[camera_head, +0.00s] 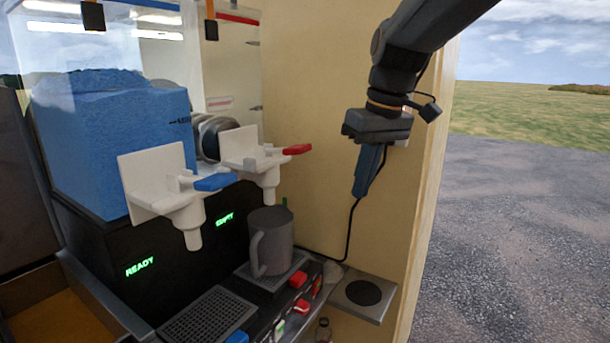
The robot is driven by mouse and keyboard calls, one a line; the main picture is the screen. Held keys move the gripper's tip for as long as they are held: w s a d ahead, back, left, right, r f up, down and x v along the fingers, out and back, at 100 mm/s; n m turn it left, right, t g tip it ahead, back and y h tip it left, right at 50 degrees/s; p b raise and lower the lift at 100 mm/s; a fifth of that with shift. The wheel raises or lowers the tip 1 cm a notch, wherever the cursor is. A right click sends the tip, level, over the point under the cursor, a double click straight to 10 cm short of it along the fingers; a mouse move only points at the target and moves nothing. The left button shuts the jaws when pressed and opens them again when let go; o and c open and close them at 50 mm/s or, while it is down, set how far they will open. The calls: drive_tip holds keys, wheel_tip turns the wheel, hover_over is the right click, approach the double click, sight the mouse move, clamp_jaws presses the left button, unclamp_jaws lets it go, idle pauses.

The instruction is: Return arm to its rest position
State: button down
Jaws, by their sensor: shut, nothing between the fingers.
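My gripper (366,178) hangs from the arm at the upper right, fingers pointing down and shut, with nothing in them. It is in front of the cream wall panel (320,130), above a small metal shelf (385,310) with a dark round pad. A grey mug (271,240) with its handle to the left stands upright under the dispenser spout with the red lever (297,149). The gripper is to the right of the mug and above it, apart from it.
A slush machine holds blue slush (110,140); its left spout has a blue lever (215,182). Green "READY" and "EMPTY" signs glow on its front. An empty drip grate (210,318) lies left of the mug. Red buttons (299,280) line the front edge. Open ground lies at right.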

drive_tip(key=s+d+f+m+h, duration=0.1)
drive_tip(key=s+d+f+m, duration=0.2)
drive_tip(key=s+f, duration=0.5)
drive_tip(key=s+d+f+m, duration=0.3)
drive_tip(key=s+d+f, duration=0.2)
drive_tip(key=f, duration=1.1)
drive_tip(key=s, duration=0.2)
drive_tip(key=shift+s+f+g+h, duration=0.15)
drive_tip(key=shift+s+g+h, duration=0.25)
drive_tip(key=shift+a, duration=0.1)
